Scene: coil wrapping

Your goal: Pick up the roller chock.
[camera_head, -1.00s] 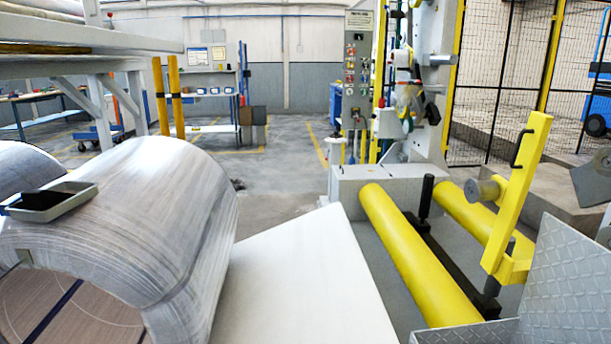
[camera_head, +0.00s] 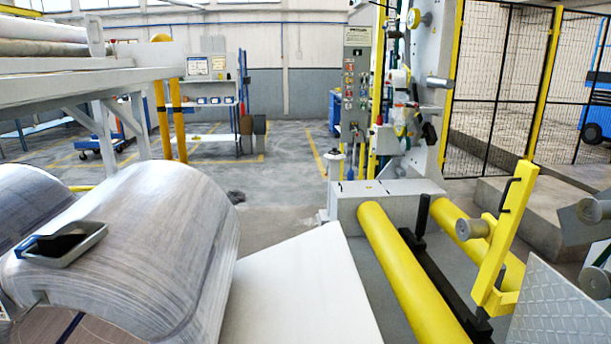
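No part is clearly recognisable as the roller chock. Two yellow rollers (camera_head: 405,270) lie side by side at the right, with a black bar (camera_head: 437,265) between them. A yellow upright arm (camera_head: 505,235) with a black handle and a grey round end piece (camera_head: 471,229) stands over the right roller. I cannot tell whether any of these is the chock. Neither of my grippers is in view.
A large grey coil (camera_head: 140,235) fills the left, with a small dark-lined tray (camera_head: 62,245) on top. A white sloping plate (camera_head: 300,290) lies between coil and rollers. A tall machine column (camera_head: 425,120) and mesh fence (camera_head: 490,90) stand behind. Open floor (camera_head: 270,170) lies beyond the coil.

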